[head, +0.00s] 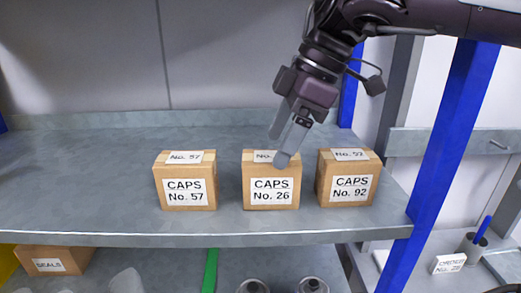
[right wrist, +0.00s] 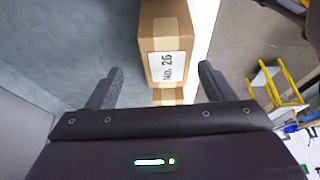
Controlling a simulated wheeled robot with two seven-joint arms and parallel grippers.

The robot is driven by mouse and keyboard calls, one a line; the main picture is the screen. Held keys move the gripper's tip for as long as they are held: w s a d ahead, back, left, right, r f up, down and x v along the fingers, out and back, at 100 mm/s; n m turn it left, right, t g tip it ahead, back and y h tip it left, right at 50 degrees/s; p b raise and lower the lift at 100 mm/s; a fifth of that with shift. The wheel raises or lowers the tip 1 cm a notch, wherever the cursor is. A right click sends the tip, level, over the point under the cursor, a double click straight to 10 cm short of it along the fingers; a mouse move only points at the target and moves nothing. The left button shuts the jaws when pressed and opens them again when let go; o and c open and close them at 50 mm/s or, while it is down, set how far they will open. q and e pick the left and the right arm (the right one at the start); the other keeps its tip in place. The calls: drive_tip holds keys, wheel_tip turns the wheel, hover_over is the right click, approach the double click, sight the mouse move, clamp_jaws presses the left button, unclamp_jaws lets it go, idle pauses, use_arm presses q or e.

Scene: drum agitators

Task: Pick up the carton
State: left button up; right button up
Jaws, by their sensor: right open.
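Three brown cartons stand in a row on the grey shelf (head: 90,170) in the head view. They are CAPS No. 57 (head: 185,192) on the left, CAPS No. 26 (head: 271,190) in the middle and CAPS No. 92 (head: 348,190) on the right. My right gripper (head: 280,147) is open and empty above the No. 26 carton, its fingers hiding part of that carton's top label. In the right wrist view the fingers (right wrist: 160,84) are spread, with the No. 26 carton (right wrist: 153,50) lying ahead of the gap between them. My left gripper is not in view.
A blue upright (head: 440,150) stands at the shelf's right end. Narrow gaps separate the cartons; the shelf's left side is clear. A SEALS carton (head: 52,262) and round metal parts (head: 313,284) sit below. A pen cup (head: 471,248) stands at the far right.

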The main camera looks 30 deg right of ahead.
sight(264, 177)
drive_tip(key=shift+s+a+f, duration=0.1)
drive_tip(key=shift+a+f, duration=0.1)
drive_tip(key=shift+f, duration=0.35)
drive_tip(key=shift+s+a+f, duration=0.1)
drive_tip(key=shift+a+f, duration=0.05)
drive_tip(key=shift+f, duration=0.35)
drive_tip(key=shift+a+f+p, duration=0.1)
drive_tip(key=shift+f+p, duration=0.15)
drive_tip(key=shift+p, duration=0.1)
drive_tip(key=p+x, duration=0.2)
drive_tip(key=x, duration=0.2)
drive_tip(key=shift+w+a+f+p, duration=0.1)
drive_tip(key=shift+w+a+p, duration=0.05)
drive_tip(key=shift+p, duration=0.2)
drive_tip(key=shift+w+a+f, duration=0.1)
drive_tip(key=shift+f, duration=0.2)
drive_tip(key=c, duration=0.6)
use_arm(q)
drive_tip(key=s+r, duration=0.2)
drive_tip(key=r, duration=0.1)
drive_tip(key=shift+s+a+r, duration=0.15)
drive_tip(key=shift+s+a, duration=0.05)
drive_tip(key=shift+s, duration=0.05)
use_arm(e)
drive_tip(key=c, duration=0.5)
